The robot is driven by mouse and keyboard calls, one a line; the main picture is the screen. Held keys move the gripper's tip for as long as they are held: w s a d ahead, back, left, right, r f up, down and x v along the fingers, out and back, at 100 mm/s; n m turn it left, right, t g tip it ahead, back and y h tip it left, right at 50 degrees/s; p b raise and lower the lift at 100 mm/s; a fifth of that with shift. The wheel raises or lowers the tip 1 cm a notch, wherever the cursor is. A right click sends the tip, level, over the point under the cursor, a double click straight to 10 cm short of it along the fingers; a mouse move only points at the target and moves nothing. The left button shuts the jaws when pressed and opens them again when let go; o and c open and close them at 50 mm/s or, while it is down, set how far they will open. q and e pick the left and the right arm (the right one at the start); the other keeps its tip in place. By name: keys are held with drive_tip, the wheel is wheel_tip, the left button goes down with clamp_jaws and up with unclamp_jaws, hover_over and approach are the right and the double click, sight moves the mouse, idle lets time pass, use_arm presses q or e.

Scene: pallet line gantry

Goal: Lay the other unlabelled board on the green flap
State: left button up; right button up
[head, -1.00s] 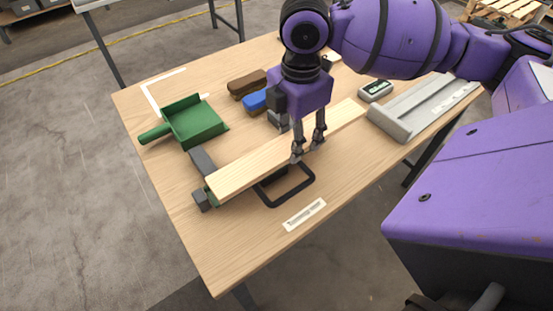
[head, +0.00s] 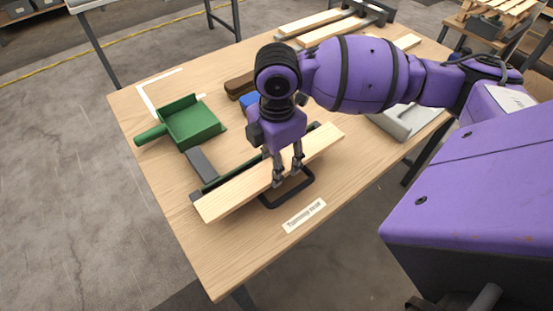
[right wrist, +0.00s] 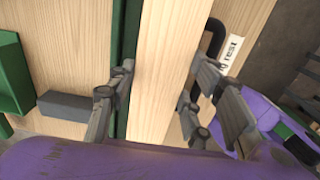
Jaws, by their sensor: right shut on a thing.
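A long pale wooden board (head: 235,194) lies slantwise at the front of the table in the head view. My right gripper (head: 281,178) is shut on it from above, and the jaws (right wrist: 150,100) straddle its width in the right wrist view. I see no label on its visible faces. A narrow dark green strip (right wrist: 127,40), apparently part of the green flap, runs along the board's left edge in the right wrist view. The rest of it is hidden. I cannot tell whether the board touches anything beneath. My left gripper is not in view.
A black loop handle (head: 300,197) and a white label strip (head: 304,216) lie in front of the board. A green dustpan (head: 192,124), a brown brush (head: 238,86) and a grey tray (head: 400,124) are behind. More boards (head: 332,28) rest at the back. The front left tabletop is clear.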

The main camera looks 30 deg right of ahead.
drive_tip(key=shift+f, duration=0.3)
drive_tip(key=shift+f, duration=0.1)
drive_tip(key=o, duration=1.3)
wheel_tip(320, 180, up, 13)
drive_tip(key=p, duration=0.1)
drive_tip(key=shift+f, duration=0.1)
